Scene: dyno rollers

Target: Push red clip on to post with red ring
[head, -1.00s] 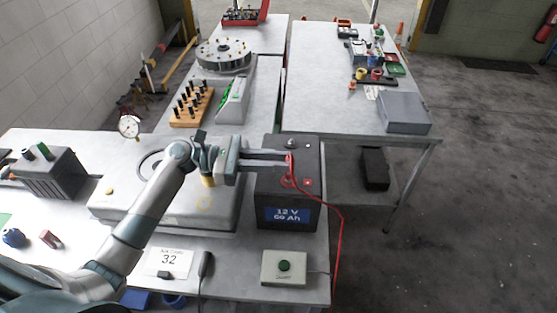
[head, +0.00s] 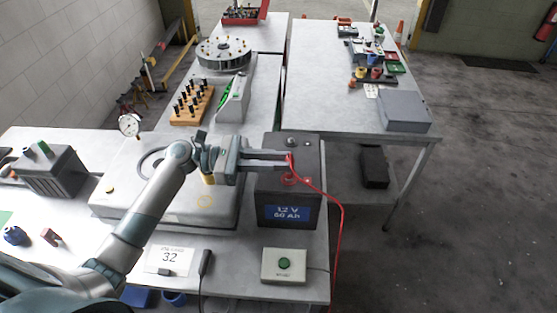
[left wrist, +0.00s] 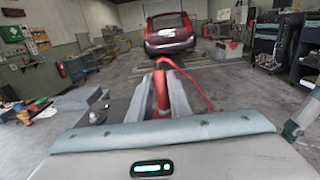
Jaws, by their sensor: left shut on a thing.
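My left gripper (head: 286,160) reaches in from the left over the dark battery (head: 290,214), labelled 12 V 60 Ah. It is shut on the red clip (head: 290,160), whose red cable runs down the battery's right side. In the left wrist view the red clip (left wrist: 160,92) stands between the two grey fingers. A red ring (head: 289,179) lies on the battery top just below the clip in the picture. The post inside the ring is hard to make out. I cannot tell whether the clip touches it. My right gripper is not in view.
A second round terminal (head: 291,142) sits at the back of the battery top. A box with a green button (head: 284,265) stands in front of the battery. A grey case (head: 403,112) lies on the right table. Open floor lies to the right.

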